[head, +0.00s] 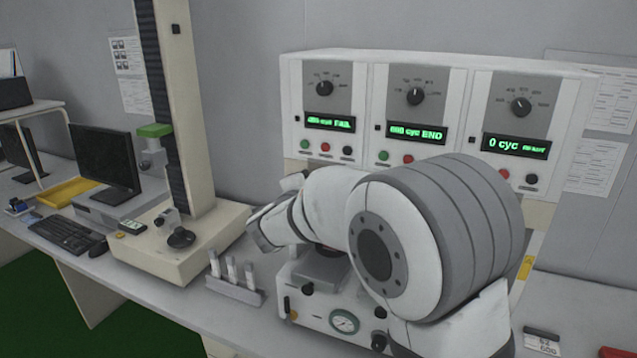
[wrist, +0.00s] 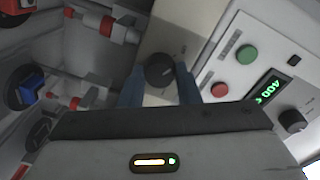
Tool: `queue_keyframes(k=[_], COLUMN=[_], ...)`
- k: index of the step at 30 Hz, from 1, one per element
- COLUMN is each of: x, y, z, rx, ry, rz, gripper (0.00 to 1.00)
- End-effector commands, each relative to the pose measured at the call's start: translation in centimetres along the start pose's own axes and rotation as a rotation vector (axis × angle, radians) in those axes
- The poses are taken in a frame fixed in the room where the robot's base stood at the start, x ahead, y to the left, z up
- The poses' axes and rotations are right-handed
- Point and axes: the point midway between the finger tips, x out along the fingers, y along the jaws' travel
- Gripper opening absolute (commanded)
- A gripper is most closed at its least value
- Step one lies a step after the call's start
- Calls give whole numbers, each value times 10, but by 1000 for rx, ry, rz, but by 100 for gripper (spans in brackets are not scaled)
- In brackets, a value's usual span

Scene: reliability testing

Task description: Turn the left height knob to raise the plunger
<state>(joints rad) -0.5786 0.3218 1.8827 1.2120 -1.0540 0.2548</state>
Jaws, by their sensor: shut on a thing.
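A round black knob (wrist: 158,70) sits on a beige plate (wrist: 165,30) in the wrist view. My gripper (wrist: 161,78) has its two blue fingers on either side of this knob and is shut on it. The fingertips show at the knob's left and right sides. In the head view my own arm hides the gripper and this knob. Grey cylinders with red ends, one upper (wrist: 100,28) and one lower (wrist: 88,103), lie left of the knob in the wrist view. I cannot tell which part is the plunger.
A white three-panel control unit (head: 460,62) with dials, displays and buttons stands behind my arm. A green button (wrist: 247,55) and a red button (wrist: 219,89) are close to the right finger. A vial rack (head: 235,290) and pressure-gauge box (head: 310,313) stand on the bench.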

Motion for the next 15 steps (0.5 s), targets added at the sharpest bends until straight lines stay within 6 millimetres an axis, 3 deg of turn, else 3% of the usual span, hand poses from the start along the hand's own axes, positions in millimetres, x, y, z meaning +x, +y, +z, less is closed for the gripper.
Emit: queue_keyframes(k=[14, 15], x=[0, 0], y=[0, 0], z=[1, 1], rx=[-16, -16], ry=[-1, -1], rz=[0, 0], gripper=[7, 31])
